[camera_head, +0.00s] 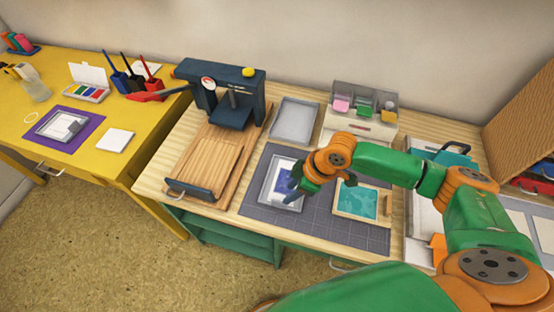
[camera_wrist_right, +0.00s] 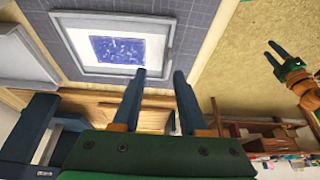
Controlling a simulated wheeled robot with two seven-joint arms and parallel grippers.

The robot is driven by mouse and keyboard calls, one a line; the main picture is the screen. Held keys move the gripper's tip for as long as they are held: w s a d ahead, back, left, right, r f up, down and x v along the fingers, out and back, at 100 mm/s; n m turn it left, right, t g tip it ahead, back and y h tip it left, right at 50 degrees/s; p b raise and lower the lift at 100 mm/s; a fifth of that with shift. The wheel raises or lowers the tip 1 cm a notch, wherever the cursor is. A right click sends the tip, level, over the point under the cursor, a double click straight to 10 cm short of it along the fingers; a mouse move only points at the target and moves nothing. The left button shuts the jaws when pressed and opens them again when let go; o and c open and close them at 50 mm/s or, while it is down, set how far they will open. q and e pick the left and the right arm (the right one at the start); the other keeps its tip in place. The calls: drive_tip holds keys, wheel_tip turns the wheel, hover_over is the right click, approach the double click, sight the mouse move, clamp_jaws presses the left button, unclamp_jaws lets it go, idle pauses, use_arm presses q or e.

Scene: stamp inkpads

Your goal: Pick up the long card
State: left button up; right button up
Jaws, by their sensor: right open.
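A white card with a dark blue print (camera_head: 285,174) lies in a grey shallow tray (camera_head: 266,190) on the dark grid mat; I cannot tell whether this is the long card. The card also shows in the right wrist view (camera_wrist_right: 118,50), inside the tray's rim (camera_wrist_right: 95,72). My right gripper (camera_head: 293,190) is over the tray in the head view and hides part of it. Its two blue fingers (camera_wrist_right: 160,75) are apart with nothing between them. My left gripper (camera_wrist_right: 271,53) shows small in the right wrist view, its fingers apart and empty.
A blue press (camera_head: 229,98) with a wooden bed stands left of the mat (camera_head: 315,215). A wood-framed teal plate (camera_head: 357,203) lies right of the tray. A yellow table (camera_head: 100,165) stands left.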

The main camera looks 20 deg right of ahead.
sight(279, 201)
drive_tip(key=shift+w+d+f, duration=0.15)
drive_tip(key=shift+w+f, duration=0.1)
drive_tip(key=shift+w, duration=0.4)
drive_tip(key=s+a+f, duration=0.1)
drive_tip(key=s+a+f+p, duration=0.1)
drive_tip(key=a, duration=0.1)
drive_tip(key=shift+f, duration=0.1)
drive_tip(key=shift+b+x, duration=0.3)
drive_tip(key=shift+x, duration=0.95)
drive_tip(key=shift+w+d+f, duration=0.2)
drive_tip(key=shift+w+f, duration=0.05)
drive_tip(key=shift+w, duration=0.1)
drive_tip(key=shift+s+r, duration=0.15)
drive_tip(key=shift+s, duration=0.1)
clamp_jaws()
use_arm(q)
drive_tip(key=shift+s+r, duration=0.25)
drive_tip(key=shift+s, duration=0.35)
use_arm(e)
drive_tip(key=shift+w, duration=0.1)
